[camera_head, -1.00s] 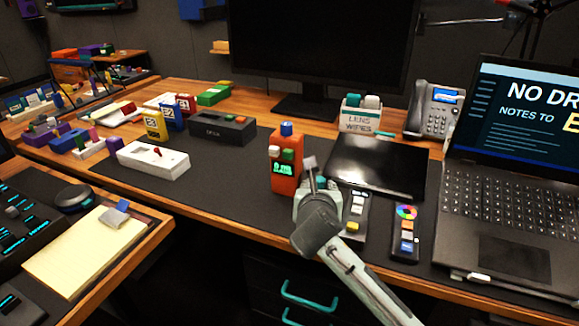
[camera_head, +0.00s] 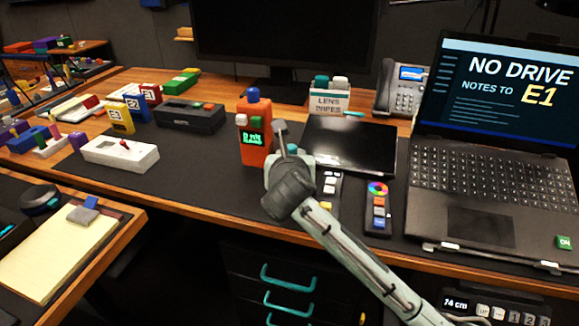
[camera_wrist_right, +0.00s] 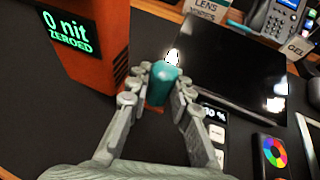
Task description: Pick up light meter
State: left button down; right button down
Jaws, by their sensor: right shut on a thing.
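The light meter is an orange upright box (camera_head: 256,142) with a blue knob on top, small buttons and a lit green display. In the right wrist view the meter (camera_wrist_right: 90,45) stands at the upper left, and its display reads "0 nit ZEROED". My right gripper (camera_head: 284,147) is just right of the meter in the head view. In the wrist view the right gripper (camera_wrist_right: 162,92) is shut on a small teal cylinder (camera_wrist_right: 159,84) with a white tip, apart from the meter. My left gripper is out of view.
A black tablet (camera_head: 350,144) lies behind and right of the gripper. A remote with a colour wheel (camera_head: 377,210) and a lens wipes box (camera_head: 328,100) are near. A laptop (camera_head: 490,200) fills the right.

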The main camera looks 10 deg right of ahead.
aim_at(256, 122)
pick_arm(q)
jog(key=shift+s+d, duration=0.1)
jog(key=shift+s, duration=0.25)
pick_arm(e)
jog(key=s+a+r, duration=0.5)
jog(key=a+r, duration=0.2)
jog(key=a, duration=0.3)
jog(key=shift+a, duration=0.3)
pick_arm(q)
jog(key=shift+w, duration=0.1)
pick_arm(e)
jog(key=shift+r, duration=0.1)
